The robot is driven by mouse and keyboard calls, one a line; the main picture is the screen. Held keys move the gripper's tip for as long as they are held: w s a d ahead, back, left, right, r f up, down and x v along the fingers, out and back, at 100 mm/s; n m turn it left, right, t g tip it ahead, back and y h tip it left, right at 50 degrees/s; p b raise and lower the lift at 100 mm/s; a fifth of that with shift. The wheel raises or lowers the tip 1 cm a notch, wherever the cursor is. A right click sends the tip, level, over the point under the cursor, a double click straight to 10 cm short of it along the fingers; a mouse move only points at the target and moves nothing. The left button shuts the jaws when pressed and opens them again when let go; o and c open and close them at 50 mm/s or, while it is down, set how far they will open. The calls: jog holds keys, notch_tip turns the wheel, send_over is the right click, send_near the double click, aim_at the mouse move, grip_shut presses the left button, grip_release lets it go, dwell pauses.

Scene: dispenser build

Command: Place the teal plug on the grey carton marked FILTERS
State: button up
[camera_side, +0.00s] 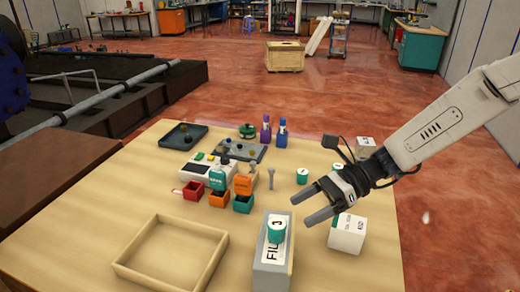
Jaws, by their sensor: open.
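The grey carton (272,272) stands near the table's front edge, with a white label on its top. Only "FIL" of the lettering is readable; the rest is covered. A teal plug (277,232) with a pale mark on its top stands upright on the far part of this label. My gripper (301,212) is open and empty, just right of and behind the plug, its fingers pointing left. It looks apart from the plug. A second teal cylinder (303,176) stands on the table behind my gripper.
A white box (347,238) stands right of the carton under my gripper. A shallow wooden tray (125,268) lies front left. Red, orange and teal bins (219,199), a grey tray (170,141) and purple and blue bottles (281,136) stand farther back.

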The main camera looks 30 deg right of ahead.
jog(key=shift+v, duration=1.9)
jog(key=s+d+f+n+h, duration=0.2)
jog(key=d+f+n+h, duration=0.1)
jog(key=n, duration=0.1)
jog(key=s+d+f+n+g+h, duration=0.1)
jog(key=s+d+f+n+h, duration=0.2)
jog(key=n, duration=0.1)
jog(key=s+d+f+n+g+h, duration=0.1)
jog(key=s+d+f+n+h, duration=0.1)
jog(key=n, duration=0.3)
jog(key=shift+s+d+f+h, duration=0.4)
jog(key=shift+s+d+h, duration=0.25)
jog(key=shift+d+h, duration=0.15)
jog(key=d+n+h, duration=0.1)
jog(key=n, duration=0.1)
jog(key=d+n+t+h, duration=0.1)
jog(key=d+n, duration=0.1)
jog(key=d+n+h, duration=0.1)
jog(key=n, duration=0.1)
jog(key=shift+d+f, duration=0.2)
jog(key=shift+f, duration=0.1)
jog(key=n, duration=0.1)
jog(key=d+n+t, duration=0.1)
jog(key=n, duration=0.1)
jog(key=shift+w+r+h, duration=0.1)
jog(key=shift+w+h, duration=0.05)
jog(key=shift+h, duration=0.25)
